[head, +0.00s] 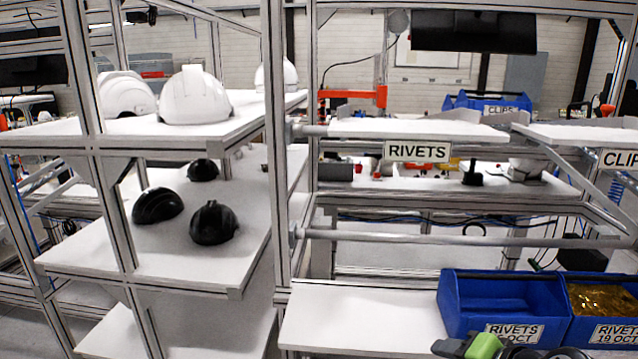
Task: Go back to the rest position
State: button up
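A green, grey and black part of my arm's end, which looks like my gripper (482,346), shows at the bottom edge of the head view, right of the middle. It is cut off by the frame, so its fingers cannot be made out and I cannot tell whether it is open or shut or holds anything. It appears in front of a blue bin (462,308) labelled RIVETS. White helmet shells (195,95) stand on the upper left shelf (130,125). Black helmet shells (213,223) rest on the shelf below (100,250).
A second blue bin (590,335) with gold-coloured contents stands at the right. The white board (360,318) left of the bins is bare. Metal frame posts (275,150) and a horizontal rail (430,240) cross the space. A RIVETS sign (417,151) hangs on the rack's upper shelf.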

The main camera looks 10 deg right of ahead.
jog(key=s+a+n+g, duration=0.3)
jog(key=a+n, duration=0.2)
jog(key=a, duration=0.4)
jog(key=s+a+r+n+h+p, duration=0.1)
jog(key=s+a+n, duration=0.1)
jog(key=s, duration=0.3)
jog(key=s+a+r+n+g+h, duration=0.1)
jog(key=s+a+r+n, duration=0.1)
jog(key=s, duration=0.4)
jog(key=shift+s+a+r+n+p, duration=0.2)
jog(key=shift+a+n+p, duration=0.2)
jog(key=shift+a+n, duration=0.4)
